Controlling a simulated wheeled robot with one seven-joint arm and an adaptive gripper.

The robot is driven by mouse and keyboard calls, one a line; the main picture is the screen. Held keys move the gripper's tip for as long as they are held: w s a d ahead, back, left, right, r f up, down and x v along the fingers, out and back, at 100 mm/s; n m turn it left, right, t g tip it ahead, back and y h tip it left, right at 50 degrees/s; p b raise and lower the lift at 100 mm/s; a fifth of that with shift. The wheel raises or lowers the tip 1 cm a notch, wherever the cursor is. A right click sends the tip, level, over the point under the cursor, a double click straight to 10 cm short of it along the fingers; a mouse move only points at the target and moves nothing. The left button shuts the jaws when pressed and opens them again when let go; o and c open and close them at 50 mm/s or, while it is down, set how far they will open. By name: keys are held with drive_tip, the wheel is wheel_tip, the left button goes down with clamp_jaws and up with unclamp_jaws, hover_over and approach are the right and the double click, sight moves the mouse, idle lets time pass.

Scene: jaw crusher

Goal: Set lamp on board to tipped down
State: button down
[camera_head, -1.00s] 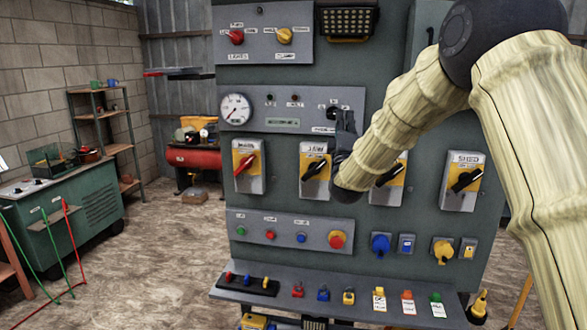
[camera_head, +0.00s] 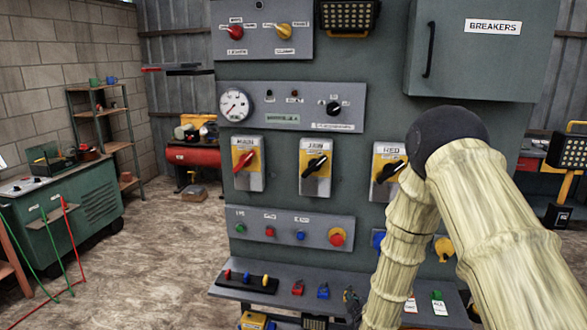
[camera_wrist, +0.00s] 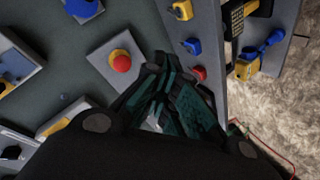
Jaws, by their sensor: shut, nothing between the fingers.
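A lamp (camera_head: 347,17) with a yellow frame and a grid of small lights is at the top of the grey-green board (camera_head: 390,60). The picture's top edge cuts it off, and its exact tilt is hard to tell. My gripper (camera_head: 352,299) is low in front of the board, at the lower shelf, well below the lamp and partly hidden by my arm. In the wrist view my gripper (camera_wrist: 158,62) is shut and empty, with its tips near the red stop button (camera_wrist: 120,61). The lamp cannot be made out in the wrist view.
The board carries rotary switches (camera_head: 316,166), a gauge (camera_head: 235,105) and a breaker cabinet (camera_head: 480,50) at upper right. The lower shelf (camera_head: 225,292) holds padlocks (camera_head: 298,287). Another lamp (camera_head: 568,151) stands at far right. The space before the board's upper left is clear.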

drive_tip(key=s+d+f+m+g, duration=0.1)
drive_tip(key=s+f+m+g, duration=0.15)
drive_tip(key=s+f, duration=0.8)
drive_tip(key=s+d+f+m+g, duration=0.2)
drive_tip(key=s+f+g, duration=0.2)
drive_tip(key=s+f, duration=0.65)
drive_tip(key=s+d+f+m+g, duration=0.1)
drive_tip(key=s+m+g, duration=0.4)
drive_tip(key=s, duration=2.3)
drive_tip(key=shift+s+d+f+g+b, duration=0.25)
drive_tip(key=shift+f+g+b, duration=0.2)
drive_tip(key=shift+g, duration=0.4)
drive_tip(key=shift+w+a, duration=0.1)
drive_tip(key=shift+a, duration=0.05)
